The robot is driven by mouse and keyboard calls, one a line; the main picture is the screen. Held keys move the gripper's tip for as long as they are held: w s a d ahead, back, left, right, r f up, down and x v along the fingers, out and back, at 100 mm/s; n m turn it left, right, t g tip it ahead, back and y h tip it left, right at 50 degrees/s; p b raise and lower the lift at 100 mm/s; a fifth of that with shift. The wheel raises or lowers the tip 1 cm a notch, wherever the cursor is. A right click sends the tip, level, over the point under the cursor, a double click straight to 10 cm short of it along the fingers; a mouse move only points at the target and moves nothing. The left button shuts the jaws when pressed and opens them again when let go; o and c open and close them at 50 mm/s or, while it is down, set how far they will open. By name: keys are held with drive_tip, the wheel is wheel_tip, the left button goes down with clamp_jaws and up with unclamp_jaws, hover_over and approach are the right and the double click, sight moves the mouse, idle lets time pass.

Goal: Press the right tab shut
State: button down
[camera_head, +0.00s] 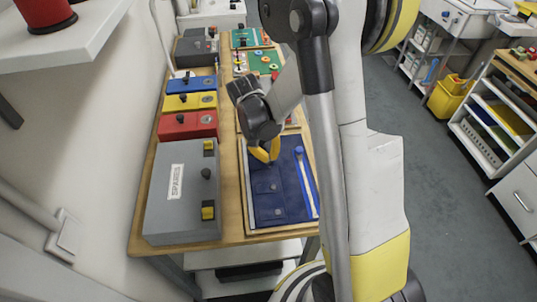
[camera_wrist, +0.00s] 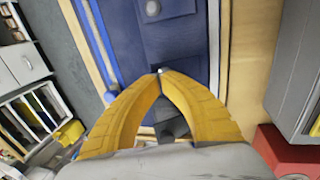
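A dark blue fabric panel (camera_head: 290,165) lies on a wooden board on the bench in the head view. It also shows in the wrist view (camera_wrist: 198,50). Small round grey fasteners show on its near half. In the wrist view, a blue tab (camera_wrist: 165,40) with a round grey stud (camera_wrist: 153,8) lies ahead of my fingertips. My gripper (camera_head: 265,158) is over the far left part of the panel. Its yellow fingers meet at the tips (camera_wrist: 160,73), with no held tab visible. A small pale spot shows at the tips; contact is unclear. A dark piece behind the fingers is partly hidden.
A grey box labelled SPARES (camera_head: 160,215) stands left of the panel. Red (camera_head: 188,125), yellow (camera_head: 190,102) and blue (camera_head: 192,84) boxes stand beyond it. A light blue strip (camera_head: 306,182) runs along the panel's right side. My arm blocks the bench's right edge.

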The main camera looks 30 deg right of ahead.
drive_tip(key=shift+s+d+f+t+y+b, duration=0.25)
drive_tip(key=shift+d+f+y+b, duration=0.25)
drive_tip(key=shift+y, duration=0.3)
drive_tip(key=shift+f+y+b, duration=0.3)
drive_tip(key=shift+f+b, duration=0.15)
drive_tip(key=shift+f, duration=0.05)
drive_tip(key=shift+r, duration=0.25)
drive_tip(key=shift+r+p, duration=0.65)
drive_tip(key=shift+r, duration=0.05)
drive_tip(key=shift+w+r, duration=0.1)
drive_tip(key=shift+r, duration=0.2)
wheel_tip(320, 180, up, 13)
drive_tip(key=p, duration=0.6)
drive_tip(key=shift+d+r, duration=0.2)
drive_tip(key=shift+d, duration=0.1)
